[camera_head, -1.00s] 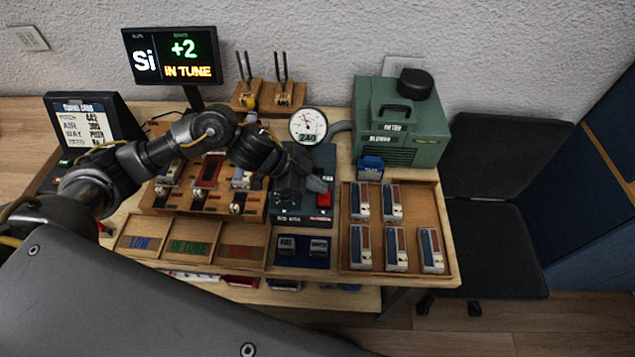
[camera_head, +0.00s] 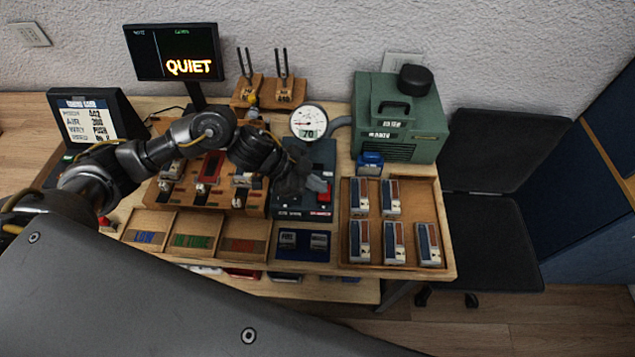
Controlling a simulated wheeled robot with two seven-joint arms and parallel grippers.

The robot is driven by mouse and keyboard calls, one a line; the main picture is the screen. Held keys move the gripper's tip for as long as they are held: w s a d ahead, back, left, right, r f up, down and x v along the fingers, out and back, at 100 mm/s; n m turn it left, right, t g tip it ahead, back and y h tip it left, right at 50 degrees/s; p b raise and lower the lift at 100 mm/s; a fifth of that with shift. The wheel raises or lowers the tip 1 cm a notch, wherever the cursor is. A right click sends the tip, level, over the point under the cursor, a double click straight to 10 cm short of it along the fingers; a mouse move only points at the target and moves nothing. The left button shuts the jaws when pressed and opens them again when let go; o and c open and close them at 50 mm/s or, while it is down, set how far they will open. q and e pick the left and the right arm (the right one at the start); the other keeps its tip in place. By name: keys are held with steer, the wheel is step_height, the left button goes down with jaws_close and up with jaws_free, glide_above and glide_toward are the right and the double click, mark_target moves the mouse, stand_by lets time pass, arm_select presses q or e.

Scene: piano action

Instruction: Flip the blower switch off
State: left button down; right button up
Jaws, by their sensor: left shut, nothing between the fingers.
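The green blower box (camera_head: 415,145) stands at the back right of the bench. A red switch (camera_head: 325,194) sits on the dark panel (camera_head: 300,205) left of the tray. My left gripper (camera_head: 318,184) is shut and empty, right at the switch's left side and partly over it; whether they touch cannot be told. The round gauge (camera_head: 308,121) behind the panel reads 70. The display (camera_head: 175,53) at the back left reads QUIET. My right gripper is not in view.
A wooden tray (camera_head: 437,205) with several small blocks lies right of the panel. A wooden rack (camera_head: 150,202) is on the left. Two tuning forks (camera_head: 283,64) stand at the back. A black chair (camera_head: 490,240) is at the right.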

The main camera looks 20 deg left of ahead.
arm_select(q)
step_height(320, 180, up, 4)
steer(key=p, duration=0.4)
steer(key=shift+w+r, duration=0.15)
steer(key=shift+r, duration=0.05)
steer(key=shift+a+b, duration=0.4)
steer(key=shift+a, duration=0.2)
steer(key=w+b+v, duration=0.1)
steer(key=w+v, duration=0.1)
steer(key=v, duration=0.6)
steer(key=shift+s+a+r+b, duration=0.25)
steer(key=shift+s+r+b, duration=0.1)
steer(key=shift+s+b, duration=0.1)
steer(key=shift+d+f, duration=0.1)
